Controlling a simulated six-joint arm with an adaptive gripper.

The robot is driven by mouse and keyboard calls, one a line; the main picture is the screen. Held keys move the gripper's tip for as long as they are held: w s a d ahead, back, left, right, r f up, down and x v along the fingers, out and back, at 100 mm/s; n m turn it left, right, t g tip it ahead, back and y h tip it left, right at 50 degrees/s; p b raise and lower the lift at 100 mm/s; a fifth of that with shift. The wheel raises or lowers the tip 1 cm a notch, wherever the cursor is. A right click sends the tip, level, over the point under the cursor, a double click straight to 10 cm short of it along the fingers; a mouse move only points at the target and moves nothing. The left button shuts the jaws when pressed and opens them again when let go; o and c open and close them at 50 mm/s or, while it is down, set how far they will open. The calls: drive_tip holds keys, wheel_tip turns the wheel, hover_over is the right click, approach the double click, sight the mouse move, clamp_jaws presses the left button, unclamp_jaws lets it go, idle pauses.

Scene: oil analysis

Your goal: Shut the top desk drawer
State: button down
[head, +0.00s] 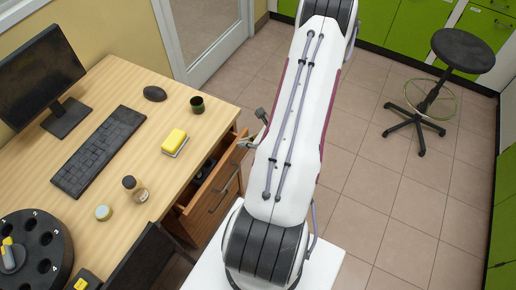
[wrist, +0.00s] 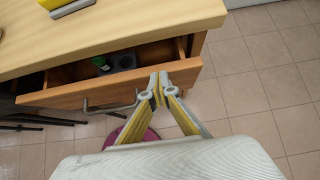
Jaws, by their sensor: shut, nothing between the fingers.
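The top desk drawer (wrist: 65,97) stands partly pulled out under the wooden desk top (wrist: 140,24). Its front has a metal bar handle (wrist: 110,108). In the head view the open drawer (head: 213,182) shows at the right side of the desk, partly hidden by my arm. My gripper (wrist: 159,78) is shut and empty. In the wrist view its fingertips are at the right part of the drawer front, to the right of the handle; I cannot tell whether they touch it. In the head view a small part of my gripper shows by the drawer's far end.
Inside the drawer is a dark holder with a green-topped item (wrist: 102,64). On the desk are a yellow sponge (head: 174,139), a dark cup (head: 197,104), a bottle (head: 135,188), a keyboard (head: 99,151) and a monitor. A black stool (head: 462,50) stands right; the tiled floor between is clear.

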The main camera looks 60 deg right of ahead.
sight(236, 141)
drive_tip(key=shift+w, duration=1.8)
drive_tip(key=shift+s, duration=0.1)
drive_tip(key=s+f+v, duration=0.2)
drive_tip(key=v, duration=1)
drive_tip(key=shift+s+r, duration=0.2)
drive_tip(key=shift+r, duration=0.1)
drive_tip(key=shift+s, duration=0.1)
